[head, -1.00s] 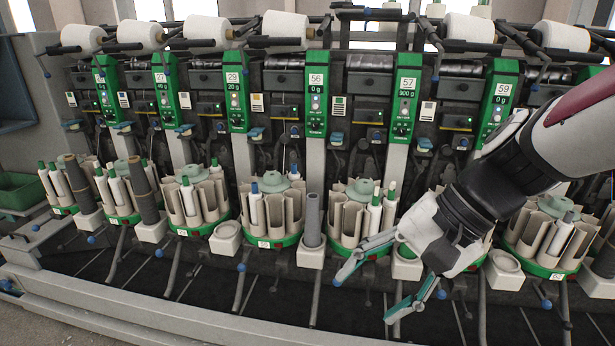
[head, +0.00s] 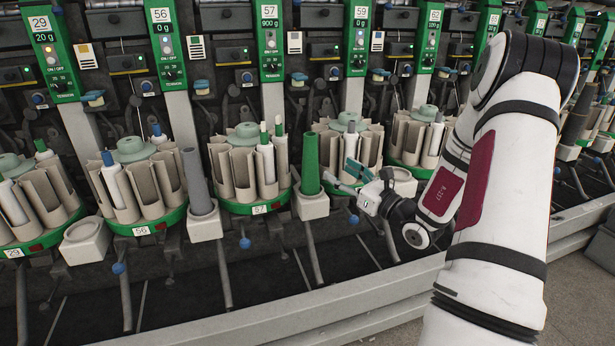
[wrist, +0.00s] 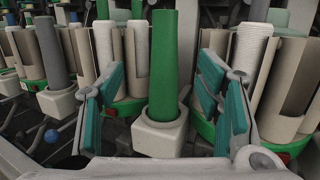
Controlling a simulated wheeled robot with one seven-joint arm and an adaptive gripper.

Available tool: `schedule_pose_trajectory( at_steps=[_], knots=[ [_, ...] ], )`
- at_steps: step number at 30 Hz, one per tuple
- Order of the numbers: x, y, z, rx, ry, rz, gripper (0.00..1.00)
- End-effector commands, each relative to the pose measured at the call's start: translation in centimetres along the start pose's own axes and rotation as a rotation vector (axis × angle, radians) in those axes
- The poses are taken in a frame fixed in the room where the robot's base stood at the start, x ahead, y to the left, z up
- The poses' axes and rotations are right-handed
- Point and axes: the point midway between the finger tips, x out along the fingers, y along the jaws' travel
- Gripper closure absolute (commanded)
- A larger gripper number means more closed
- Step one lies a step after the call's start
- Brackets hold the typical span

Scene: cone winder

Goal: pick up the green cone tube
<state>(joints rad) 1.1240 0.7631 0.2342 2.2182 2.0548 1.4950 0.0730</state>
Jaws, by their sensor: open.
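The green cone tube (head: 310,166) stands upright in a pale square holder (head: 312,205) in front of the station marked 57, in the head view. In the wrist view the green cone tube (wrist: 163,68) rises from its holder (wrist: 160,134) in the middle of the picture. My gripper (head: 349,176) is just to the right of the tube in the head view. In the wrist view my gripper (wrist: 163,108) is open, with one teal finger to each side of the tube in the picture. No contact with the tube shows.
A grey cone tube (head: 197,182) stands in a holder to the left. Round magazines with beige pockets and white bobbins, such as the one at station 57 (head: 222,172), flank the holders. Rods with blue knobs (head: 245,243) stick out below. An empty holder (head: 85,241) is further left.

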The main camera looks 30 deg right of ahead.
Motion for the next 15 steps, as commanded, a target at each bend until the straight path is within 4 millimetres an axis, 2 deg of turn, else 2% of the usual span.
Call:
schedule_pose_trajectory(
  at_steps=[4, 12, 15],
  knots=[
    [1.8, -0.4, -0.2, 0.002, -0.005, -0.011, 0.41],
    [6.8, -0.3, -0.2, 0.002, -0.004, -0.008, 0.41],
    [7.8, -0.4, -0.2, 0.004, -0.004, -0.009, 0.41]
  ],
)
